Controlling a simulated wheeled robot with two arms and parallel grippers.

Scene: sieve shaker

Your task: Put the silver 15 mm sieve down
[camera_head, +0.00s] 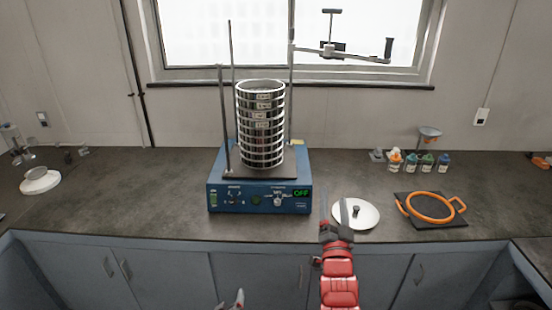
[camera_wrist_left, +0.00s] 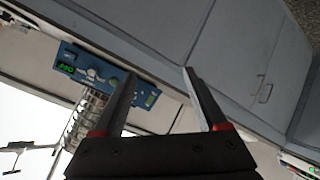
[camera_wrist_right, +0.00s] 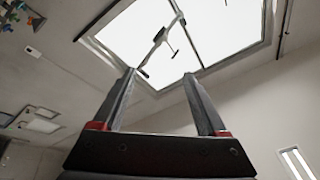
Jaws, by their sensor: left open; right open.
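A tall stack of silver sieves (camera_head: 261,125) stands upright on the blue shaker (camera_head: 259,195), between its thin rods. Small labels show on the upper sieves but are too small to read, so I cannot tell which one is the 15 mm sieve. The stack also shows, tilted, in the left wrist view (camera_wrist_left: 86,115). My left gripper (camera_head: 232,300) is open and empty at the bottom edge, in front of the counter and below the shaker. My right gripper (camera_head: 334,212) is open and empty, right of the shaker, pointing up toward the window in its wrist view.
An orange ring with handles (camera_head: 432,207) lies on a dark mat farther right. Several small bottles (camera_head: 427,162) stand at the back right. The counter left of the shaker is mostly clear.

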